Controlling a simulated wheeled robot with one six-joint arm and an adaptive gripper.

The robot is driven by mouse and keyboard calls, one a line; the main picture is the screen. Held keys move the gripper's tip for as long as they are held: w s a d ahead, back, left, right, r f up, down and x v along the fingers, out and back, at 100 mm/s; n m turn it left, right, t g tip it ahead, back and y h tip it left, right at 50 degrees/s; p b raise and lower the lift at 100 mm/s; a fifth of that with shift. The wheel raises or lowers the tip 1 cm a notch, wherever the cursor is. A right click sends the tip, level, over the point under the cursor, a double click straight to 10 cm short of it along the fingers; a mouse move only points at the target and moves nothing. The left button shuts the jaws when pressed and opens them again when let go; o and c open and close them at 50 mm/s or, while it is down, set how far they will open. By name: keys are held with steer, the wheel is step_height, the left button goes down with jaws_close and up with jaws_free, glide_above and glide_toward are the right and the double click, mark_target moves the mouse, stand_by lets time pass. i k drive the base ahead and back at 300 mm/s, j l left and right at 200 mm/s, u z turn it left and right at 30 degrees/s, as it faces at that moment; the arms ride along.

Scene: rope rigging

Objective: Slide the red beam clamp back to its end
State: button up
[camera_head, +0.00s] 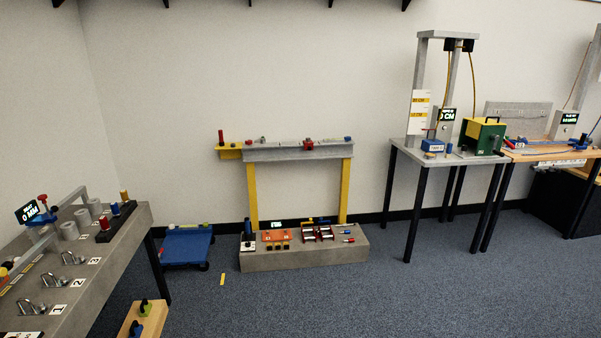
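The red beam clamp (308,145) sits on the grey beam (275,154), right of the beam's middle. The beam lies level on two yellow posts (252,193) against the back wall. A small blue piece (348,139) is at the beam's right end. At the left end, a yellow bracket (231,153) holds an upright red cylinder (221,136). Small grey pieces lie along the top of the beam, too small to make out. My gripper is not in view.
A grey plinth (270,260) with tools stands below the beam. A blue trolley (188,246) is to its left, a table (130,225) at the far left, and a grey table (470,156) at right. The carpet in front is mostly clear.

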mark_target(308, 144)
steer(key=i, duration=3.6)
steer(key=i+l+u, duration=0.1)
steer(key=i+u, duration=0.2)
steer(key=i, duration=0.95)
